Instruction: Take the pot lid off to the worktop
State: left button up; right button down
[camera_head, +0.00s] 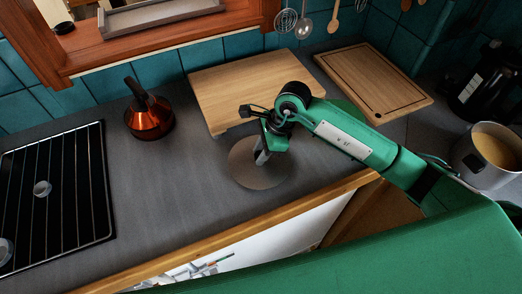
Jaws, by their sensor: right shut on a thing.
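The pot lid (243,172) is a round, grey-brown disc, lying flat on or just above the grey worktop (185,205) in front of the large wooden board. My right gripper (263,157) reaches down over the middle of the lid and is shut on it, at the knob, which the fingers mostly hide. I cannot tell whether the lid touches the worktop. The pot (468,163) stands at the right edge, uncovered, with tan contents showing. My left gripper is not in view.
A copper kettle (149,121) stands left of the wooden board (233,84). A grooved cutting board (372,82) lies at the back right. A black hob (75,190) is at the left. A dark appliance (478,90) stands behind the pot. Worktop between hob and lid is clear.

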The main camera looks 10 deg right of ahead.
jog(key=shift+f, duration=0.2)
jog(key=c, duration=1)
grip_release()
jog(key=shift+c, duration=0.2)
jog(key=shift+r, duration=0.1)
jog(key=a+b+v, duration=0.1)
jog(key=v, duration=1.7)
jog(key=shift+a+r+b, duration=0.25)
jog(key=shift+r+b, duration=0.15)
jog(key=shift+r, duration=0.1)
